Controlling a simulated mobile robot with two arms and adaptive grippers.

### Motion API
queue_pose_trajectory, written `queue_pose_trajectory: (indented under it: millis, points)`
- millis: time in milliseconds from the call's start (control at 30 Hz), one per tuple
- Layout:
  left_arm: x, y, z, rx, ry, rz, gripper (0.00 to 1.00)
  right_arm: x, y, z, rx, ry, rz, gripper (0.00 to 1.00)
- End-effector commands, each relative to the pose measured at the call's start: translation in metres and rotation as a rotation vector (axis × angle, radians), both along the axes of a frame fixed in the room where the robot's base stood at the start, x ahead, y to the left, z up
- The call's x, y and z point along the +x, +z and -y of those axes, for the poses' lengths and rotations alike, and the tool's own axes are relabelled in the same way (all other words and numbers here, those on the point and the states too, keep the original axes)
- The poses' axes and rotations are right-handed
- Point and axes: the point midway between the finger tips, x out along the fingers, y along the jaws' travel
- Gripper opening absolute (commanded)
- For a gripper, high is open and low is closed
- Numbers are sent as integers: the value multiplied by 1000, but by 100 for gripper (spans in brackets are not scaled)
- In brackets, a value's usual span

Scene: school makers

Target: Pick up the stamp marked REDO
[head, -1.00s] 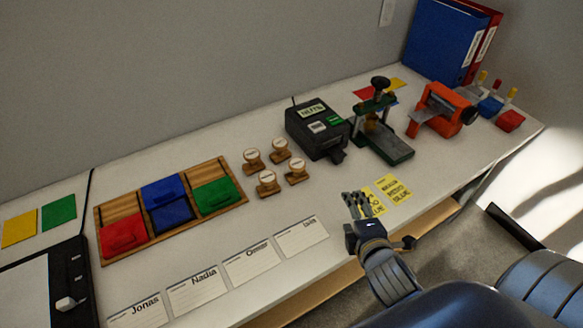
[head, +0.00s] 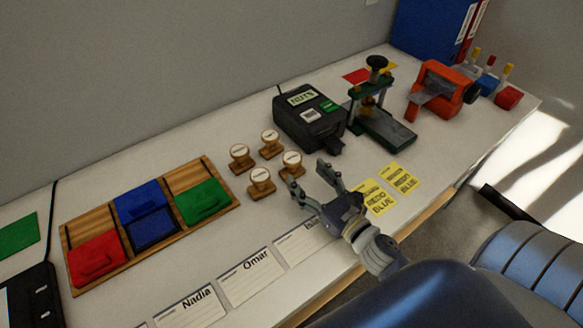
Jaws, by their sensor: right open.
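Several wooden stamps with round white tops stand in a cluster on the table: a back left one (head: 240,157), a back right one (head: 271,143), a front left one (head: 261,182) and a front right one (head: 291,163). Their labels are too small to read, so I cannot tell which is marked REDO. My right gripper (head: 311,184) is open and empty, just right of and in front of the front right stamp, apart from the stamps as far as I can tell. My left gripper is not in view.
A wooden tray (head: 69,240) with red, blue and green ink pads lies left of the stamps. A black label printer (head: 308,122), green press (head: 386,126) and orange machine (head: 440,88) stand behind and right. Name cards (head: 249,277) and yellow notes (head: 400,180) lie along the front.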

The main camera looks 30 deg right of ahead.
Motion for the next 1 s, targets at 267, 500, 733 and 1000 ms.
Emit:
queue_pose_trajectory:
  millis: [267,500,733,1000]
  points:
    - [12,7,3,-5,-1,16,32,24,1,-3,2,-1,0,64]
    - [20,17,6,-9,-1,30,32,48,3,-4,3,-1,1,64]
    - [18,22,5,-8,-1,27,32,73,0,-6,3,-2,-1,64]
    - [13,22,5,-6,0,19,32,76,-1,-7,3,-2,-2,64]
